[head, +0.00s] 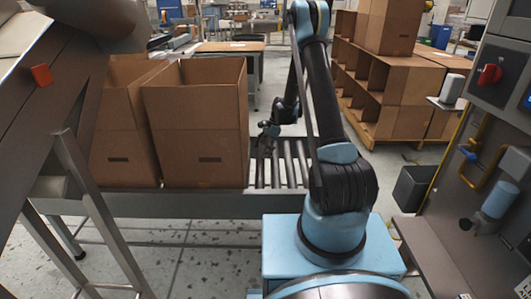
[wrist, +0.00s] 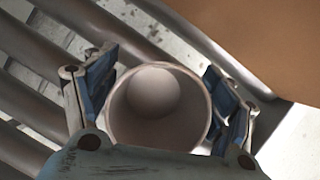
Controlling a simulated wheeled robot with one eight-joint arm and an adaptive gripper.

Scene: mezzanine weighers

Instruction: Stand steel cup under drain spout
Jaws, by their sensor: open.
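The steel cup (wrist: 158,118) shows in the wrist view as a round, pale grey open mouth, seen from above. It sits between the two fingers of my gripper (wrist: 160,76), which are spread open on either side of it. A gap shows at the right finger; I cannot tell whether the left one touches. In the head view my gripper (head: 267,132) is small and dark over the roller conveyor, and the cup cannot be made out there. A short dark stub (head: 466,224) low on the right-hand machine may be the drain spout.
Open cardboard boxes (head: 197,130) stand on the roller conveyor (head: 292,160), left of my gripper. Cardboard also shows close by in the wrist view (wrist: 265,45). A dark bin (head: 414,188) and a steel machine with yellow pipes (head: 484,130) stand at the right.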

